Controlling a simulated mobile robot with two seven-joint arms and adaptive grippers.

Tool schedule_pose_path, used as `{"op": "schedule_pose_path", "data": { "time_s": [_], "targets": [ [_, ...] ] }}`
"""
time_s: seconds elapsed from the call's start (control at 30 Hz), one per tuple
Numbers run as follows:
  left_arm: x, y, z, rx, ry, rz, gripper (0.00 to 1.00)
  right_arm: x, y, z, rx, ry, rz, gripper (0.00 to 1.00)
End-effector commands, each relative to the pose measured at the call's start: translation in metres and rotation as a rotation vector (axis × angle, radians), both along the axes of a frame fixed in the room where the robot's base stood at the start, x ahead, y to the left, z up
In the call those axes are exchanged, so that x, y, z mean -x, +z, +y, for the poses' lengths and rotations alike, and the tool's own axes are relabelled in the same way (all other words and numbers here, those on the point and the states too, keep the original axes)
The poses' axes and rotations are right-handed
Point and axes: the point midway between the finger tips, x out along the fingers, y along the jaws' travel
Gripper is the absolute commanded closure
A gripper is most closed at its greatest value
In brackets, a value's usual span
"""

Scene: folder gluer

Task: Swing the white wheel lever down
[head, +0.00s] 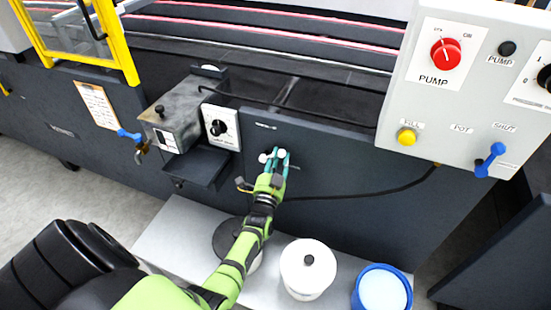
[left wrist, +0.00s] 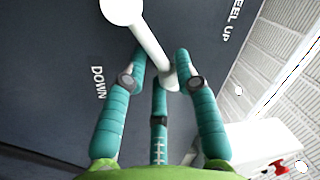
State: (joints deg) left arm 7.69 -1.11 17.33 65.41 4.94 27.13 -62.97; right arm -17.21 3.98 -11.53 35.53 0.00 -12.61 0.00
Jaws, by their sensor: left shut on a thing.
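The white wheel lever (left wrist: 152,42) is a short white rod with a large round white end, on the dark machine panel. It also shows in the head view (head: 263,158), small and partly covered by the fingers. My left gripper (head: 275,156) is at the panel with its teal fingers around the lever. In the left wrist view the gripper (left wrist: 160,65) is shut on the rod's lower part, and the round end stands clear above the fingers. The panel reads "DOWN" on the left and "EEL UP" at top right. My right gripper is not in view.
A grey control box (head: 420,95) with a red knob, yellow button and blue lever hangs at right. A grey metal box (head: 185,112) and a dial plate (head: 222,127) are left of the lever. A white pot (head: 307,268) and blue tub (head: 382,290) stand below.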

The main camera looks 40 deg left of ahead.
Motion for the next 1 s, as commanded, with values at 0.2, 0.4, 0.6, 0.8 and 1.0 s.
{"op": "schedule_pose_path", "data": {
  "time_s": [0.2,0.4,0.6,0.8,1.0],
  "targets": [
    [0.000,-0.021,-0.004,-0.195,0.001,0.056,1.00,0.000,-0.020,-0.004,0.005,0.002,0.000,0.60],
    [0.000,-0.031,-0.005,-0.360,0.002,0.097,1.00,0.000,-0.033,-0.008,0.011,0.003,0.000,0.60],
    [0.000,-0.038,-0.005,-0.488,0.002,0.127,1.00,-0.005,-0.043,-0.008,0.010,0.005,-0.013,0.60],
    [0.000,-0.042,-0.005,-0.568,0.002,0.147,1.00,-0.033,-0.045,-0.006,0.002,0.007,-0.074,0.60],
    [0.001,-0.043,-0.004,-0.604,0.002,0.156,1.00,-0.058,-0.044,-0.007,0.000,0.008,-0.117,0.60]
  ]
}}
